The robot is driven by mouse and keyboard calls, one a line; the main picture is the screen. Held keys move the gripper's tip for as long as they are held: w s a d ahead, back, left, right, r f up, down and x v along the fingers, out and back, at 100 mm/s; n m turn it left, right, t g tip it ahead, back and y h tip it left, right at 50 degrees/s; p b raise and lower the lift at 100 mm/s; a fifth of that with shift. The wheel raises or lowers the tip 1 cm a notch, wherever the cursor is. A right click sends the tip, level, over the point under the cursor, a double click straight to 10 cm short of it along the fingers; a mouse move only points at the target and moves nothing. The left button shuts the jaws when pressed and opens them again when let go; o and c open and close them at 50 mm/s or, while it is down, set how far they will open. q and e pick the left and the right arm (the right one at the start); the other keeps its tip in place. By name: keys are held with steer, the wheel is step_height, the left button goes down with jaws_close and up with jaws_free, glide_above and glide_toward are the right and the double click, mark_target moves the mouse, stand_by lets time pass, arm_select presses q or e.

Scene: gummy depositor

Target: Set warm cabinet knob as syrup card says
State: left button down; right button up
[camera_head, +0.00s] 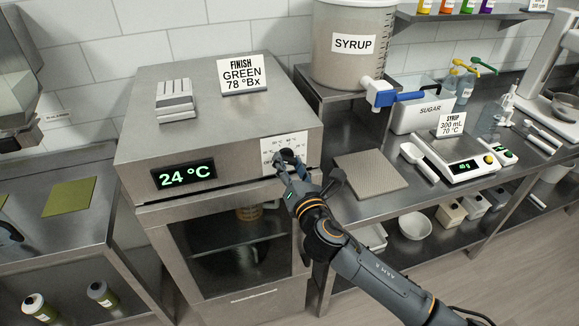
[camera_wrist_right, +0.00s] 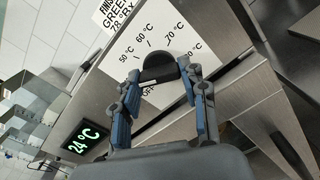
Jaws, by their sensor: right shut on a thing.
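The warm cabinet (camera_head: 215,135) is a steel box with a lit display (camera_head: 183,176) reading 24 °C. Its black knob (camera_wrist_right: 160,70) sits on a white dial plate (camera_wrist_right: 125,50) marked 50 °C, 60 °C, 70 °C, a partly hidden further mark and a partly covered OFF. The syrup card (camera_head: 452,124) reads 300 mL, 70 °C. My left gripper is not in view.
A finish card (camera_head: 242,74) and a pale ridged block (camera_head: 175,98) are on the cabinet top. A syrup tank (camera_head: 350,50) with a blue-handled tap stands to the right. Scales (camera_head: 462,168), a scoop (camera_head: 420,163) and a flat mat (camera_head: 370,173) lie on the right counter.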

steer(key=m+b, duration=0.1)
steer(key=m, duration=0.5)
steer(key=shift+m, duration=0.3)
steer(key=m+b, duration=0.1)
steer(key=m, duration=1.1)
steer(key=shift+m, duration=0.4)
steer(key=m, duration=0.5)
steer(key=shift+m+p, duration=0.4)
steer(key=o, duration=1.1)
steer(key=shift+o, duration=0.2)
steer(key=shift+s, duration=0.1)
steer(key=v, duration=1.2)
